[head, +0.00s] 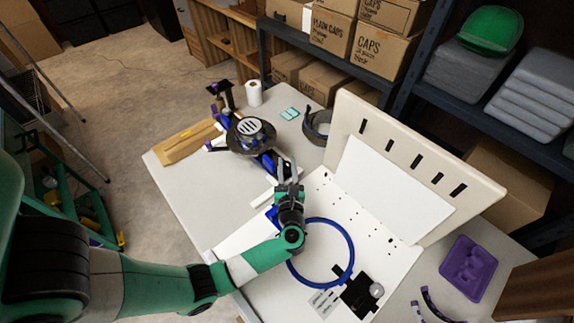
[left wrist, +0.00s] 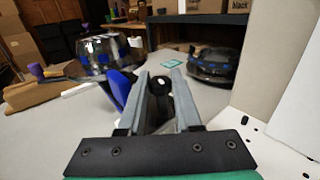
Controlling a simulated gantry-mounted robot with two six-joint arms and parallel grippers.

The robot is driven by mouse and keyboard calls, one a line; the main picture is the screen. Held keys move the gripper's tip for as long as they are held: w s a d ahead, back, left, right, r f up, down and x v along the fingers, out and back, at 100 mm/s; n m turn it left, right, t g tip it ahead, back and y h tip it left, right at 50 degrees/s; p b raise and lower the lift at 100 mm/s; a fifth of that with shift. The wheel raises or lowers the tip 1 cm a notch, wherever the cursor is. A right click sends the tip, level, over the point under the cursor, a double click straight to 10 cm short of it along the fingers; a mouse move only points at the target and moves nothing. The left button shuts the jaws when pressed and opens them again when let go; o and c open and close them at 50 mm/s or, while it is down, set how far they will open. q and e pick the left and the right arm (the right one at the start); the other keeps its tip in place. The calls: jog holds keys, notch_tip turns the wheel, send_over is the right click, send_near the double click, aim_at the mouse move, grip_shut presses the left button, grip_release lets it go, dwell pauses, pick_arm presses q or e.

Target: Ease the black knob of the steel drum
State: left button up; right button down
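The steel drum (head: 250,134) sits on the far part of the pale table, on a blue frame, with a white slotted disc on top. In the left wrist view the drum (left wrist: 105,52) is shiny metal, at the upper left. A black knob (left wrist: 160,84) with a pale dot shows between the two fingers of my left gripper (left wrist: 160,82). The fingers stand apart with a gap beside the knob; I cannot tell whether either touches it. In the head view my left gripper (head: 289,172) is at the near right end of the blue frame. My right gripper is not in view.
A dark round pan-like thing (head: 318,126) stands right of the drum. A blue hoop (head: 350,262) lies on the white board below my left wrist. A slotted upright panel (head: 470,200) bounds the right.

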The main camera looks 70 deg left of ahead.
pick_arm(q)
grip_shut()
jog(key=shift+f+g+b, duration=0.15)
jog(key=shift+g+b, duration=0.15)
jog(key=shift+b, duration=0.1)
jog(key=n+g+b, duration=0.1)
jog(key=b, duration=0.1)
jog(key=n+g+b, duration=0.1)
jog(key=g+b, duration=0.1)
jog(key=shift+w+f+n+y, duration=0.1)
jog(key=shift+f+n+y, duration=0.1)
jog(key=shift+n+y, duration=0.2)
jog(key=shift+r+g+b, duration=0.15)
jog(key=shift+g+b, duration=0.15)
jog(key=shift+g, duration=0.4)
jog(key=shift+r, duration=0.2)
jog(key=shift+o, duration=1.4)
grip_release()
